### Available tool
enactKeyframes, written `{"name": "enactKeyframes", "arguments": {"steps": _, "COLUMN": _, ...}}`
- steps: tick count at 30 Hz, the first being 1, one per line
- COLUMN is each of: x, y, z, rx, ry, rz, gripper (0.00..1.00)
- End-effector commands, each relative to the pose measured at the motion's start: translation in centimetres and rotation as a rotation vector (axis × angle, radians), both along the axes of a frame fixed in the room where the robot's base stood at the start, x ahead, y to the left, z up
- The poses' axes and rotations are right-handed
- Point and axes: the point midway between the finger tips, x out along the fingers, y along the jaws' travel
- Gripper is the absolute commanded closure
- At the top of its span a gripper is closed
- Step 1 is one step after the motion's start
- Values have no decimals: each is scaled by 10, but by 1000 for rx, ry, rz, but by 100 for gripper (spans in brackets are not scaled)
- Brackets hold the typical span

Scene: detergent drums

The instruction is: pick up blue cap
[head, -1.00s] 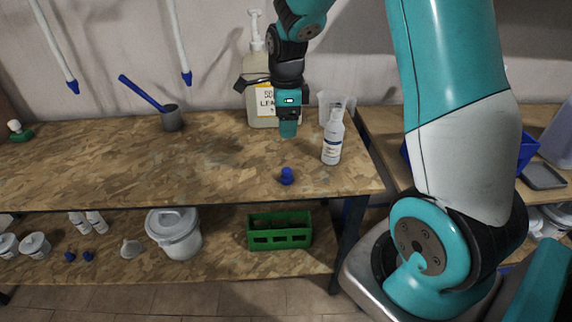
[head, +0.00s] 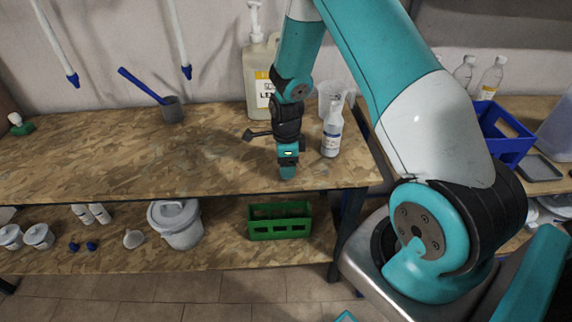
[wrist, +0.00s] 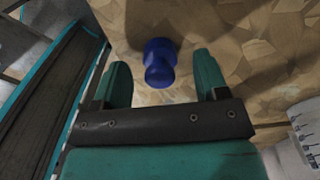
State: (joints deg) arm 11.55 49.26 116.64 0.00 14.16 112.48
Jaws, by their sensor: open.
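The blue cap (wrist: 160,62) stands on the wooden bench top in the wrist view, between and slightly beyond the two teal fingertips. My gripper (wrist: 160,78) is open, with a finger on each side of the cap and a gap to each. In the head view my gripper (head: 287,173) points down near the front edge of the bench and hides the cap.
A white spray bottle (head: 332,132) stands close to the right of my gripper, with a clear jug (head: 327,98) behind it. A large soap jug (head: 259,85) stands at the back.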

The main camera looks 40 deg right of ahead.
Motion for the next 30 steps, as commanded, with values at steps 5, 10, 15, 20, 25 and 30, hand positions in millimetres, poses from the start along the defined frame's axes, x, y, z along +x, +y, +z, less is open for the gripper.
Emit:
{"name": "enactKeyframes", "arguments": {"steps": 5, "x": 0, "y": 0, "z": -17, "rx": -1, "ry": -1, "rz": 0, "gripper": 33}}
{"name": "enactKeyframes", "arguments": {"steps": 10, "x": 1, "y": 0, "z": -18, "rx": 0, "ry": -2, "rz": 0, "gripper": 33}}
{"name": "enactKeyframes", "arguments": {"steps": 15, "x": 0, "y": 0, "z": -17, "rx": 0, "ry": -1, "rz": 0, "gripper": 61}}
{"name": "enactKeyframes", "arguments": {"steps": 20, "x": 0, "y": 0, "z": -17, "rx": -1, "ry": -1, "rz": 0, "gripper": 86}}
{"name": "enactKeyframes", "arguments": {"steps": 25, "x": 0, "y": 0, "z": -17, "rx": -1, "ry": -1, "rz": 0, "gripper": 86}}
{"name": "enactKeyframes", "arguments": {"steps": 30, "x": 0, "y": 0, "z": -16, "rx": 0, "ry": -2, "rz": 0, "gripper": 86}}
